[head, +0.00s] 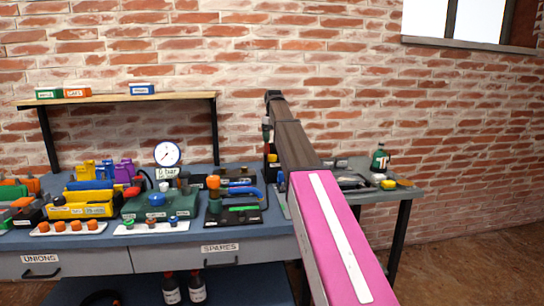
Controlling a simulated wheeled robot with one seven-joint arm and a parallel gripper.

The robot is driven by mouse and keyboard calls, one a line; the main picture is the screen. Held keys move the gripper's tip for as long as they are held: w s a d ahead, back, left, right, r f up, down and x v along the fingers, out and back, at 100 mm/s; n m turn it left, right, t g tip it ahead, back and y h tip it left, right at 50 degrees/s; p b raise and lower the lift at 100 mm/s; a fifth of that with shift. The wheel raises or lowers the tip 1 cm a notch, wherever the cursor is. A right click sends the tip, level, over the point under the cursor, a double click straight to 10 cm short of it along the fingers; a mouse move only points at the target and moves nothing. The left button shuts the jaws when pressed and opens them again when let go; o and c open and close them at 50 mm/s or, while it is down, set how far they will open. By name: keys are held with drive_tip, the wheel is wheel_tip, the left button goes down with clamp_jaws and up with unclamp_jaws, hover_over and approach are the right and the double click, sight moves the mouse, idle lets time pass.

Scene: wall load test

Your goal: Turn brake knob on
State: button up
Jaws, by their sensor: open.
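No knob in the head view carries a brake label that I can read, so I cannot tell which one is the brake knob. An orange-red knob (213,182) stands upright on a black base. A blue knob (156,199) sits on top of a green box (183,205). A white dial gauge (166,154) stands behind it above a "0 bar" sign. My gripper (268,139) hangs at the far end of my arm, over the back right of the bench. It is small and partly hidden by my arm, and it looks open and empty.
The blue workbench (80,240) is crowded with fittings, including a yellow bin (85,207) and white strips of orange and blue knobs. A wooden shelf (115,99) overhangs the back. A side table (385,194) holds a green bottle (380,157). Floor at right is clear.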

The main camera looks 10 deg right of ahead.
sight(273, 155)
wheel_tip(273, 155, down, 9)
drive_tip(key=shift+a, duration=0.1)
idle(0.3)
drive_tip(key=c, duration=0.9)
